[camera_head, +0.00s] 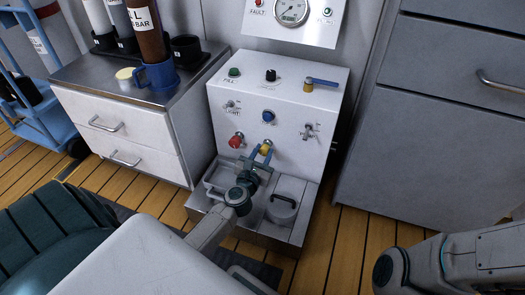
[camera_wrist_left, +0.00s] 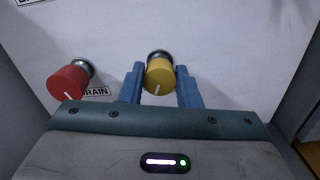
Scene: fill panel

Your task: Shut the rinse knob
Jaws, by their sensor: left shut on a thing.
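A yellow knob (camera_head: 265,149) with a white line on its face sticks out low on the front of the white panel (camera_head: 262,90). My left gripper (camera_head: 256,158) is shut on it, with one blue finger on each side. In the left wrist view the yellow knob (camera_wrist_left: 159,76) sits between the fingertips (camera_wrist_left: 160,85), and its white line points down and slightly left. A red knob (camera_head: 236,140) is to its left; it also shows in the left wrist view (camera_wrist_left: 68,83), by a label ending in "RAIN". No rinse label is readable. My right gripper is out of view.
A blue knob (camera_head: 268,116) and small valves are above. A yellow-and-blue lever (camera_head: 318,83) is on the panel top. A lidded pot (camera_head: 282,208) stands in the tray below. A drawer cabinet (camera_head: 118,125) is left, a grey cabinet (camera_head: 430,150) right.

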